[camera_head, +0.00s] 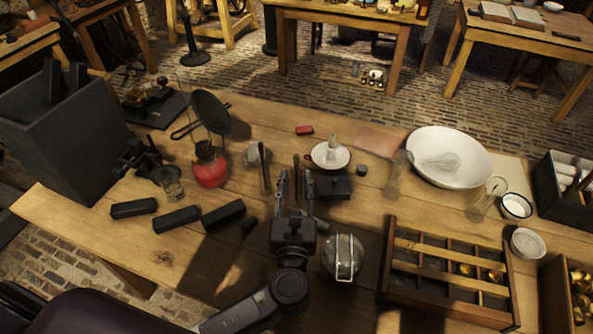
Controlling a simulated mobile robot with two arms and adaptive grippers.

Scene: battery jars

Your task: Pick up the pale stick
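My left gripper (295,179) reaches over the middle of the table, fingers pointing away and apart. A thin dark rod (296,170) shows between or just beyond its fingertips; I cannot tell whether it touches them. Another dark upright rod (265,172) is left of the fingers. Several white rods (564,178) lie in a black box at the far right. My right gripper is not in view.
A glass jar with metal bands (343,257) stands close right of my wrist. A divided wooden tray (448,259) is further right. Black blocks (177,219) and a red lamp (211,170) are left. A white candle holder (330,156) and large bowl (449,157) stand behind.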

